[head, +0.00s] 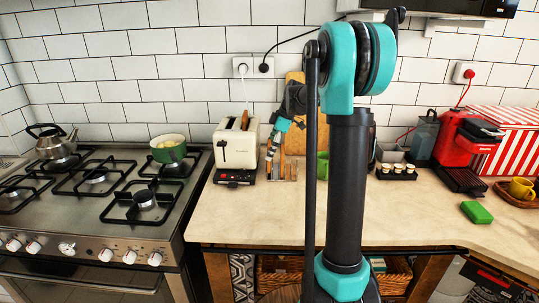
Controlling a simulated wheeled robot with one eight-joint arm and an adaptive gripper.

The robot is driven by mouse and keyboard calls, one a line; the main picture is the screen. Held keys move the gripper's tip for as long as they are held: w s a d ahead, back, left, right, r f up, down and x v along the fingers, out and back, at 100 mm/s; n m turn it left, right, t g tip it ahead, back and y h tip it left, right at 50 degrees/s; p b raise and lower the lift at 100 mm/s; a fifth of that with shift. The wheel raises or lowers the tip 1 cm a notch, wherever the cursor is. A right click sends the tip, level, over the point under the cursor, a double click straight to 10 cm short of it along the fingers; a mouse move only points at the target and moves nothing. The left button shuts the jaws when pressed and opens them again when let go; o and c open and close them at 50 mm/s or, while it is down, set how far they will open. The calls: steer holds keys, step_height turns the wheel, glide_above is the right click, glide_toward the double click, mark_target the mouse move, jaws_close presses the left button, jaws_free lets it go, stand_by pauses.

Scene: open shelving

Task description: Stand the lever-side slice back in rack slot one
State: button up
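A cream toaster (237,146) stands on the counter right of the stove. One brown slice (244,121) sticks up from its top; which slot it sits in is too small to tell. A small wooden rack (284,174) stands just right of the toaster, partly behind my gripper; its slots and anything in them are hard to make out. My gripper (269,154) hangs over the rack's left part, beside the toaster, pointing down. Its fingers are small and dark, and I cannot tell whether they hold a slice.
My arm hides the middle of the counter. A green mug (323,165) and wooden board (295,100) stand near the rack. A tray of small cups (397,171), red coffee machine (467,150) and green sponge (476,212) are right. Front counter is clear.

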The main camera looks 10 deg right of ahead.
steer(key=shift+f, duration=0.95)
steer(key=o, duration=0.7)
steer(key=shift+o, duration=0.2)
steer(key=v, duration=1.2)
steer(key=shift+a+r, duration=0.1)
steer(key=shift+s, duration=0.1)
